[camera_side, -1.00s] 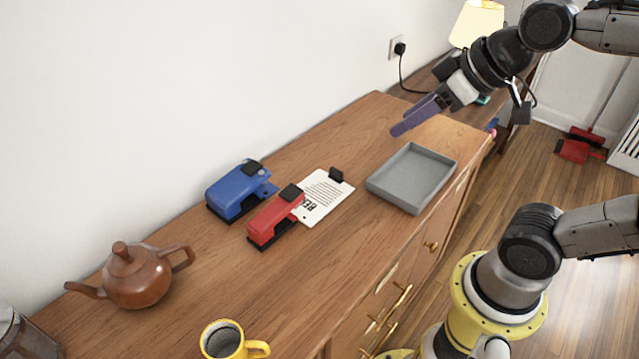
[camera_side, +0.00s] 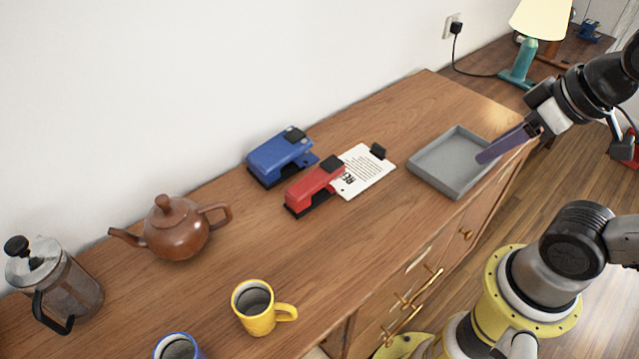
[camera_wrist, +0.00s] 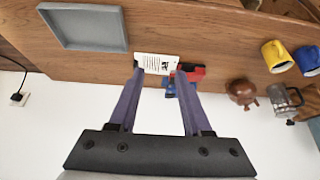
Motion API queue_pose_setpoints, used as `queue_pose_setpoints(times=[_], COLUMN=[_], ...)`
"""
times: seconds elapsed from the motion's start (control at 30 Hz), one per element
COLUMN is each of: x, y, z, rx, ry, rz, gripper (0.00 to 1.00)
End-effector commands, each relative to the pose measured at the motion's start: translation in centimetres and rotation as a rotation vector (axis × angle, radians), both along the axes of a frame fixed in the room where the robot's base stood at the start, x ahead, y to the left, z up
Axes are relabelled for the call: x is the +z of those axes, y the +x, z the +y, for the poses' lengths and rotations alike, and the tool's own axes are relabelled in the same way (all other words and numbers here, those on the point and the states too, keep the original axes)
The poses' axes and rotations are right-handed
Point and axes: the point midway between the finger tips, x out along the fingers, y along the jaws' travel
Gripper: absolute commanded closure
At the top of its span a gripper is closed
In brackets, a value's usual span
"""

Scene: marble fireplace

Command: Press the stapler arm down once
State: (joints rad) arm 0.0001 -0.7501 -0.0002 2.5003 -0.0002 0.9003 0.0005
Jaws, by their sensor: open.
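A red stapler (camera_side: 314,187) with a black cap on its arm stands on the wooden cabinet top. A printed white sheet (camera_side: 364,172) with a black clip meets its right end; I cannot tell how far the sheet reaches into the stapler. A blue stapler (camera_side: 279,155) stands just behind it. The wrist view also shows the red stapler (camera_wrist: 194,72), the blue stapler (camera_wrist: 169,88) and the sheet (camera_wrist: 150,61). My gripper (camera_side: 482,157) is open and empty, beside the grey tray in the side picture, apart from both staplers. Its purple fingers (camera_wrist: 160,70) stand wide apart.
A grey tray (camera_side: 421,167) lies right of the sheet. A brown teapot (camera_side: 177,235), a French press (camera_side: 62,292), a yellow mug (camera_side: 253,318) and a blue-rimmed mug (camera_side: 178,349) stand to the left. The white wall (camera_side: 180,90) runs behind. Bare wood lies before the staplers.

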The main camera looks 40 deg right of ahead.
Motion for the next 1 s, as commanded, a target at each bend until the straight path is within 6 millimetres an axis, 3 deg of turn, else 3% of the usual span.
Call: queue_pose_setpoints(times=[0.17, 0.43, 0.57, 0.8, 1.0], x=[0.0, 0.0, 1.3, 5.0, 6.1], y=[0.0, -0.1, 0.5, 5.2, 10.7], z=[0.0, 0.0, 0.2, 0.8, 1.7], rx=[0.000, 0.089, 0.250, 0.639, 0.938], ry=[0.000, -0.046, -0.128, -0.303, -0.398], rz=[0.000, 0.003, -0.020, -0.009, 0.036], gripper=[0.51, 0.96, 1.00, 1.00, 1.00])
